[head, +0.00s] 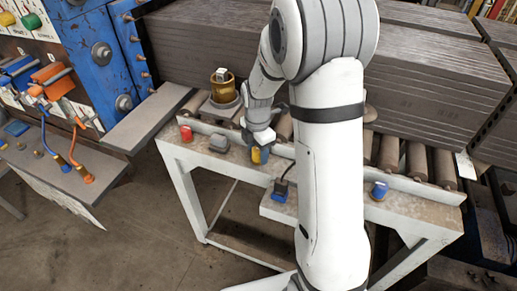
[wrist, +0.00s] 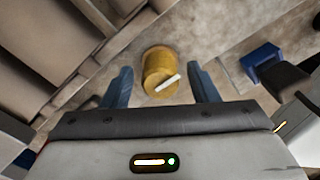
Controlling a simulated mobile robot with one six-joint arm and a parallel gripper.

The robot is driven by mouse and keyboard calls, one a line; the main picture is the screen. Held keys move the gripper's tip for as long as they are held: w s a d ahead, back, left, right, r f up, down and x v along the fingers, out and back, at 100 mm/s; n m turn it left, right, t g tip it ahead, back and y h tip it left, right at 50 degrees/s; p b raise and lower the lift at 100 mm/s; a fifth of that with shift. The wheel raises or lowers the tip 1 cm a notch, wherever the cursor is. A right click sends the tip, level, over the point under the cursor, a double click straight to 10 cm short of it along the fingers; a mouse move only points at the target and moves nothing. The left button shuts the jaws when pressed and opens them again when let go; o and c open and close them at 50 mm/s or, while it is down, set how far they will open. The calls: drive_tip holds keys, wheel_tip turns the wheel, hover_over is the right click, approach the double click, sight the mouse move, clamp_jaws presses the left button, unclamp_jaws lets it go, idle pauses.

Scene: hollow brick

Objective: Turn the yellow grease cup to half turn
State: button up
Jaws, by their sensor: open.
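The yellow grease cup (wrist: 156,62) is a short upright cylinder with a white pointer mark on its top, slanting to the lower left from the right side. In the head view the yellow cup (head: 256,156) is partly covered by my gripper (head: 259,149). In the wrist view my gripper (wrist: 160,78) is open, with one blue finger on each side of the cup. There is a visible gap between the cup and each finger. I cannot tell how far the fingertips reach down beside it.
A larger brass cup (head: 222,87) stands behind. A blue block (wrist: 262,63) and a dark bent part (wrist: 287,78) are close on the right in the wrist view.

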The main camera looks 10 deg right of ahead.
drive_tip(key=c, duration=1)
